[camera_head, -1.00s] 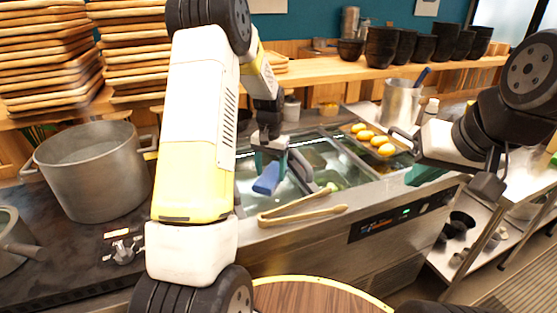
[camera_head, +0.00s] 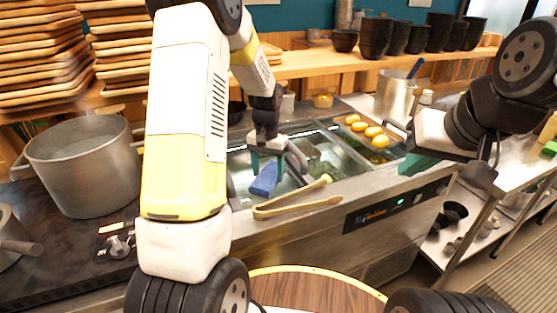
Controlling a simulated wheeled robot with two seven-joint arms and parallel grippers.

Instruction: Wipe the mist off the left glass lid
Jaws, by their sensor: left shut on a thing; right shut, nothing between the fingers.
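The left glass lid (camera_head: 238,173) covers the left part of the counter unit, partly hidden behind my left arm. My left gripper (camera_head: 266,163) is above it, pointing down, shut on a blue sponge (camera_head: 264,180). The sponge is at the lid's surface; whether it presses on the glass I cannot tell. My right gripper (camera_head: 415,163) is shut and empty over the right end of the unit. Mist on the glass is hard to make out.
Wooden tongs (camera_head: 298,207) lie on the unit's front edge. Yellow items (camera_head: 372,131) sit in a tray at the right. A metal pot (camera_head: 85,165) stands at left. Black bowls (camera_head: 383,40) line the back shelf. A round wooden stool top (camera_head: 310,290) is in front.

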